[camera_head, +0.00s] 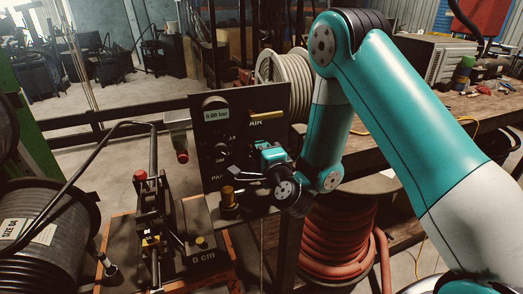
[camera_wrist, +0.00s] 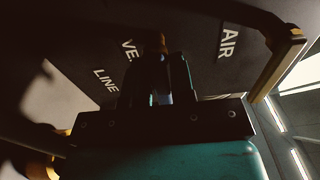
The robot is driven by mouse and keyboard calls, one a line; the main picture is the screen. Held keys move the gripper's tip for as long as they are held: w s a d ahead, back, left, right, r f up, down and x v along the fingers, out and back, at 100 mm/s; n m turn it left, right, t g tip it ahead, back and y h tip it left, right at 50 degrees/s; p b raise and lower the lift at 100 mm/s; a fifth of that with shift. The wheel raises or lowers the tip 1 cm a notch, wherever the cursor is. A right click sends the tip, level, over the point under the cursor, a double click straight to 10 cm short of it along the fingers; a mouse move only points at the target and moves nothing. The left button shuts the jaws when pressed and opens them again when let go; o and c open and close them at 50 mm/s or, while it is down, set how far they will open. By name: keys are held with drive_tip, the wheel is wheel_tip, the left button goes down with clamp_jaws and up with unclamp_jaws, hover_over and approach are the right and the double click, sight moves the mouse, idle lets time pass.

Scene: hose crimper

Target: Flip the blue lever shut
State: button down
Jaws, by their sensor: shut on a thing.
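The dark control panel (camera_head: 215,135) stands in the middle of the head view, with a gauge reading 0.00 bar. My gripper (camera_head: 240,173) is at the panel's lower part. In the wrist view my gripper (camera_wrist: 158,72) has its fingers close together by the lettering that starts VE, between LINE and AIR. They are shut on a narrow part, which I take to be the blue lever; its blue is not clearly visible and the fingers hide most of it. A brass-coloured piece (camera_wrist: 161,42) shows just beyond the fingertips.
A yellow handle (camera_head: 267,117) sticks out by the AIR label and shows in the wrist view (camera_wrist: 284,62). A brass fitting (camera_head: 228,197) stands just below my gripper. The crimper bench (camera_head: 185,275) is at lower left, a red hose coil (camera_head: 335,240) below right.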

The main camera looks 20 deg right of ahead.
idle(0.5)
drive_tip(key=c, duration=1.1)
unclamp_jaws()
